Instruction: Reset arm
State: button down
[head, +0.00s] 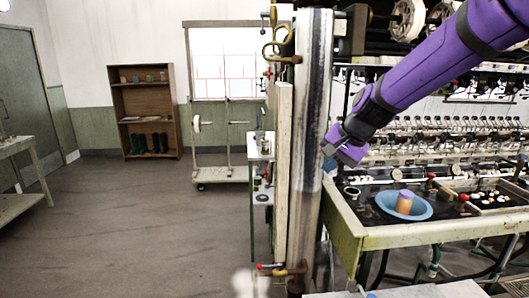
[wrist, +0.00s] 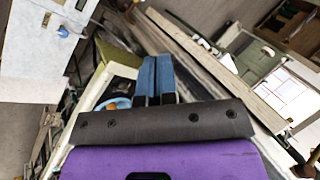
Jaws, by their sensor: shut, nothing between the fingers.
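My purple arm reaches in from the upper right of the head view. My gripper (head: 338,151) is at its lower left end, beside the tall metal post (head: 312,120) and above the near left corner of the basin bench. In the wrist view, the two blue fingers of my gripper (wrist: 157,66) lie side by side, shut, with nothing seen between them. Whether the fingers touch the post cannot be told from these views.
The reeling bench (head: 432,236) holds a blue basin (head: 385,201) with an orange-brown cylinder (head: 404,202) in it. A wheeled rack (head: 222,174) and a wooden shelf (head: 127,100) stand farther back. The floor (head: 150,230) at left is clear.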

jog(key=s+d+r+n+h, duration=0.1)
jog(key=s+d, duration=0.3)
jog(key=s, duration=0.6)
jog(key=s+d+r+n+h, duration=0.2)
jog(key=s+d, duration=0.3)
jog(key=s, duration=0.5)
jog(key=s+d+r+n+t+h, duration=0.1)
jog(key=s+d+r+n, duration=0.2)
jog(key=s, duration=0.8)
jog(key=shift+d, duration=1.1)
